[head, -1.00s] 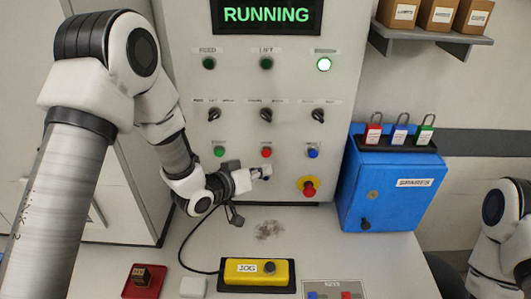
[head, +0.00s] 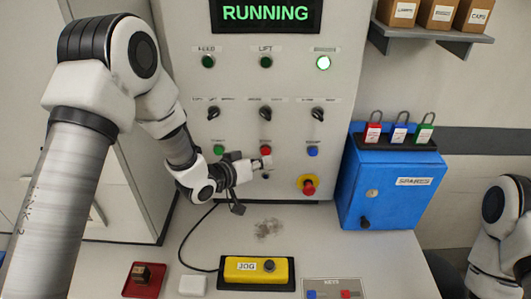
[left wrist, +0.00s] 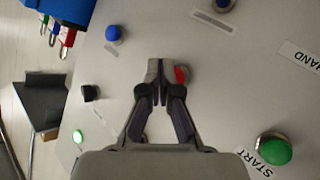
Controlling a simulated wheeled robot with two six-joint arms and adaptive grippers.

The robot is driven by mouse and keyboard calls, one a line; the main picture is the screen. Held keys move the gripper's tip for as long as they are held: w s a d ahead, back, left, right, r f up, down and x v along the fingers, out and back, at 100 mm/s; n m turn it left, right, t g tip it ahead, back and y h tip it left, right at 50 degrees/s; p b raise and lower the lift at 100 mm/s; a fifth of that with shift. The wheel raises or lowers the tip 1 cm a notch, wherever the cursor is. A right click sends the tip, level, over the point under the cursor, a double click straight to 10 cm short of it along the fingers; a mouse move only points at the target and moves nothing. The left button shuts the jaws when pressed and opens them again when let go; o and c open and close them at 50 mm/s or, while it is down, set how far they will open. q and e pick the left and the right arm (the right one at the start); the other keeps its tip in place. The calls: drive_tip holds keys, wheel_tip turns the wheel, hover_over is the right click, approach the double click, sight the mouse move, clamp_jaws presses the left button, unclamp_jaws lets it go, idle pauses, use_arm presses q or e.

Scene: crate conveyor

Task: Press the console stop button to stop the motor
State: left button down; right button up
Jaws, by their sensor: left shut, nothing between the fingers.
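The console (head: 235,80) shows RUNNING in green letters on its display (head: 265,13). The red stop button (head: 265,149) sits in the lower row between the green start button (head: 218,149) and a blue button (head: 312,151). My left gripper (head: 264,164) is shut and empty, just below the red button. In the left wrist view its closed fingertips (left wrist: 158,72) are beside the red button (left wrist: 182,75) and partly cover it; I cannot tell whether they touch. My right gripper is out of view; only part of my right arm shows at the right edge.
A red emergency knob on a yellow base (head: 308,185) is right of my left gripper. A blue spares box (head: 390,185) with padlocks stands further right. A yellow JOG pendant (head: 258,269) and a red tray (head: 133,290) lie on the desk.

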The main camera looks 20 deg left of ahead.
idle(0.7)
use_arm(q)
drive_tip(key=shift+w+a, duration=0.1)
drive_tip(key=shift+w, duration=0.3)
drive_tip(key=shift+w+a, duration=0.15)
drive_tip(key=shift+w, duration=0.3)
idle(0.5)
drive_tip(key=shift+s, duration=0.1)
drive_tip(key=shift+s+d, duration=0.25)
drive_tip(key=shift+s, duration=0.5)
drive_tip(key=s, duration=0.2)
drive_tip(key=s+d, duration=0.1)
drive_tip(key=s, duration=0.1)
drive_tip(key=shift+s+d, duration=0.2)
drive_tip(key=shift+s, duration=0.2)
idle(0.5)
